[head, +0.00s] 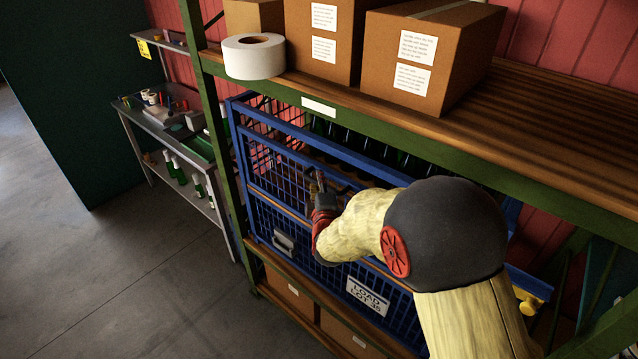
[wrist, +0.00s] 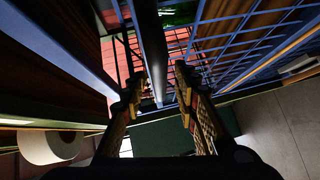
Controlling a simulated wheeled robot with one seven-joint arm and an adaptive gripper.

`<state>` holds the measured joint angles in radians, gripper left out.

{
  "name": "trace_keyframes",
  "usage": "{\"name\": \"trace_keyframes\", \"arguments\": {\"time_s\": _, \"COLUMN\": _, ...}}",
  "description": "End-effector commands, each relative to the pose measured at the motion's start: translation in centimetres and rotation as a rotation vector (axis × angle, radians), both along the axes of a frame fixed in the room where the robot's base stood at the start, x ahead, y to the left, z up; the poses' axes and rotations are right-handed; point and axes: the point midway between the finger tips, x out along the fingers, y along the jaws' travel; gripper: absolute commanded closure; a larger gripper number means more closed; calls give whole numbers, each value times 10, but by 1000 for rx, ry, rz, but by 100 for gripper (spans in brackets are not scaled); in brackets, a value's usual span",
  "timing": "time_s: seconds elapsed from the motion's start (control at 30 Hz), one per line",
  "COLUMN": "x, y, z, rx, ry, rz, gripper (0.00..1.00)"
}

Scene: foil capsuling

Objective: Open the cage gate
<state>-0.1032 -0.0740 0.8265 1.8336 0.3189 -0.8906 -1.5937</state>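The blue mesh cage (head: 262,222) stands on the rack's middle shelf in the head view. Its front has a lower mesh panel with a grey latch-like fitting (head: 284,242) and a white "LOAD LOT 35" plate (head: 367,296). I cannot tell which front section is the gate or how far it stands open. My gripper (head: 318,184) is at the upper part of the cage front, partly hidden by my arm. In the wrist view my gripper (wrist: 160,80) is open, its fingers on either side of a dark bar (wrist: 152,45), with gaps visible. Blue mesh (wrist: 240,45) lies to the right.
Green bottles (head: 345,140) stand inside the cage. Cardboard boxes (head: 425,50) and a white tape roll (head: 253,57) sit on the shelf above, close over my arm. A green rack post (head: 213,120) stands left of the cage. The floor (head: 130,265) in front is clear.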

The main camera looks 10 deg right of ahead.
Motion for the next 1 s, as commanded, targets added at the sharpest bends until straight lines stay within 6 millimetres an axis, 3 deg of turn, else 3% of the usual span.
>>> {"name": "trace_keyframes", "arguments": {"time_s": 0.23, "x": 0, "y": 0, "z": 0, "rx": 0, "ry": 0, "rz": 0, "gripper": 71}}
{"name": "trace_keyframes", "arguments": {"time_s": 0.73, "x": 0, "y": 0, "z": 0, "rx": 0, "ry": 1, "rz": 0, "gripper": 99}}
{"name": "trace_keyframes", "arguments": {"time_s": 1.0, "x": 0, "y": 0, "z": 0, "rx": 1, "ry": 1, "rz": 0, "gripper": 100}}
